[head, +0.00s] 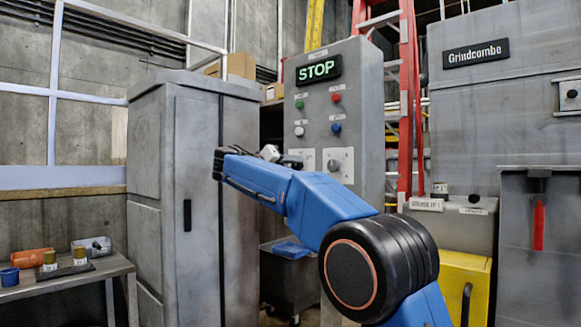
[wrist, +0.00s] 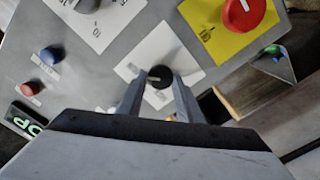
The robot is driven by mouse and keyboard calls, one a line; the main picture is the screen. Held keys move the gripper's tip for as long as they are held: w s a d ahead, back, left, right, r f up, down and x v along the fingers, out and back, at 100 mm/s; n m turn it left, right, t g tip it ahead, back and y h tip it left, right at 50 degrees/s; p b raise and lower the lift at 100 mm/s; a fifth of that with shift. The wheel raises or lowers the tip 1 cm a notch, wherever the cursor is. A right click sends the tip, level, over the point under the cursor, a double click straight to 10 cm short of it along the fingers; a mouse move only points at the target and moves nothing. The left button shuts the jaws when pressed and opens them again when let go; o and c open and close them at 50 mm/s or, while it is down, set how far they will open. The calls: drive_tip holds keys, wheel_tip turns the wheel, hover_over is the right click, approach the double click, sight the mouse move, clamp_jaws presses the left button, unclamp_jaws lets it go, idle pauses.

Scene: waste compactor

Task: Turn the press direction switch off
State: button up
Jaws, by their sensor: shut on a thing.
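A black rotary knob (wrist: 160,77) stands on a white plate (wrist: 135,68) of the grey control panel (head: 360,95). My gripper (wrist: 158,84) has one finger on each side of this knob and is shut on it. A pale pointer mark on the knob faces left in the wrist view. A second dark knob (wrist: 88,4) sits on a neighbouring white plate; it also shows in the head view (head: 333,165). In the head view my arm hides much of the held knob's plate. I cannot read which knob is the press direction switch.
The panel's lit display (head: 319,69) reads STOP. Several coloured buttons, including a red one (head: 336,97) and a blue one (head: 336,128), sit below it. A red knob (wrist: 243,12) on a yellow plate is close to my gripper. A grey cabinet (head: 170,185) stands left of the panel.

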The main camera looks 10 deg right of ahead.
drive_tip(key=shift+n, duration=0.3)
drive_tip(key=n, duration=0.4)
drive_tip(key=shift+a, duration=0.1)
drive_tip(key=n, duration=0.5)
drive_tip(key=shift+f, duration=0.15)
idle(0.5)
drive_tip(key=o, duration=1)
drive_tip(key=shift+a, duration=0.1)
drive_tip(key=v, duration=1.7)
